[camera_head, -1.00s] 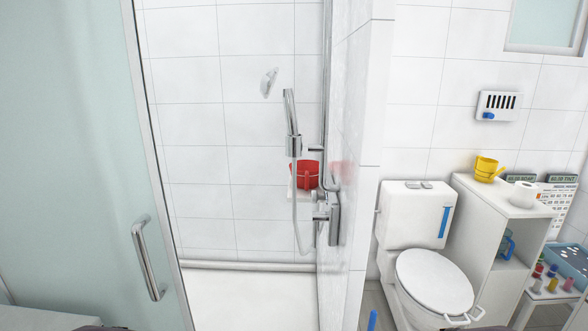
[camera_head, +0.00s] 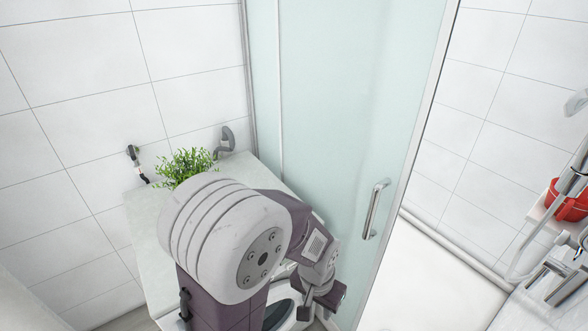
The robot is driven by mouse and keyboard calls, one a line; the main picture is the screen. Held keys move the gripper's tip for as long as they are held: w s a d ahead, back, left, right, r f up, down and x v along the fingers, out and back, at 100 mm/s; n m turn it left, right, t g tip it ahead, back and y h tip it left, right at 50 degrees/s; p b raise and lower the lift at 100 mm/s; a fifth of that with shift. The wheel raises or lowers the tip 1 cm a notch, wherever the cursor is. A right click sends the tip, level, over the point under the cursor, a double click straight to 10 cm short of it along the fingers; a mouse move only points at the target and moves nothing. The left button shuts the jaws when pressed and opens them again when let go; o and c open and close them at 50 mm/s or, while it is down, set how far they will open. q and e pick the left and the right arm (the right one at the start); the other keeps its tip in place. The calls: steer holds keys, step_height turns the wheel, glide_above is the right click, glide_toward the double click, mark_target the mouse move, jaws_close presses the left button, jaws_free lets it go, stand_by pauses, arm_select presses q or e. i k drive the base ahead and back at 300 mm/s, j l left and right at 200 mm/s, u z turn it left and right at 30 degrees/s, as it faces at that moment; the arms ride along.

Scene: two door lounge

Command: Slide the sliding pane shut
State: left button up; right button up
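The sliding pane (camera_head: 345,110) is pale green frosted glass in a light metal frame. It stands left of a wide shower opening, so the doorway is open. Its upright metal handle (camera_head: 375,209) is near the pane's right edge. My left gripper (camera_head: 320,300) is low in the view, in front of the pane, below and left of the handle. It is apart from the handle, and its dark fingers look spread with nothing between them. My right gripper is not in view.
A pale counter (camera_head: 142,222) with a green plant (camera_head: 186,165) and a grey tap (camera_head: 226,138) lies to the left, partly hidden by my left arm. The white shower floor (camera_head: 425,285) is clear. A red bucket (camera_head: 568,202) sits on a shelf at right.

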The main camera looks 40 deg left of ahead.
mark_target(358, 80)
steer(key=u, duration=1)
